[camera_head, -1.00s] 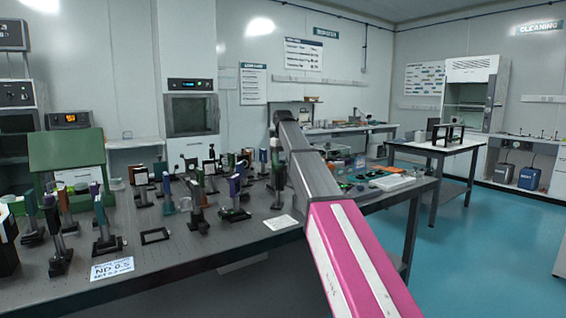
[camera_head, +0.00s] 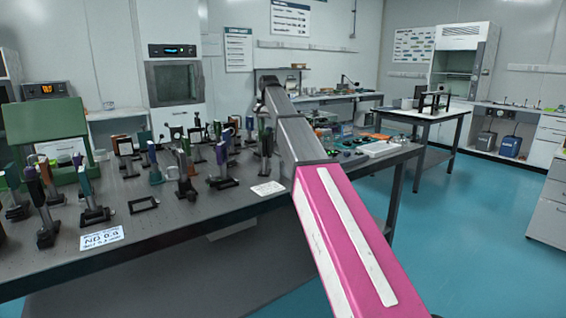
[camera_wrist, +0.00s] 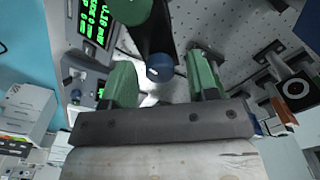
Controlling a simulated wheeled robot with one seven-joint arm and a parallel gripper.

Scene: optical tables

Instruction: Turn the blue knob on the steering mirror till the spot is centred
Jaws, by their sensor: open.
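In the wrist view, my gripper (camera_wrist: 162,64) is open, with its two green fingers apart. A small round blue knob (camera_wrist: 160,69) shows in the gap between them. I cannot tell whether the fingers reach level with it, but neither visibly touches it. The knob sits at the end of a dark mount (camera_wrist: 154,38), with a round green part (camera_wrist: 130,8) beyond it. In the head view, my arm reaches over the optical table (camera_head: 190,228); its links hide the gripper and the knob. I cannot make out a light spot in any view.
A display with green digits (camera_wrist: 95,20) stands at upper left in the wrist view. A dark post-mounted part (camera_wrist: 296,90) is at right. In the head view, several posts with optics crowd the table left of my arm. A white card (camera_head: 268,189) lies near its front edge.

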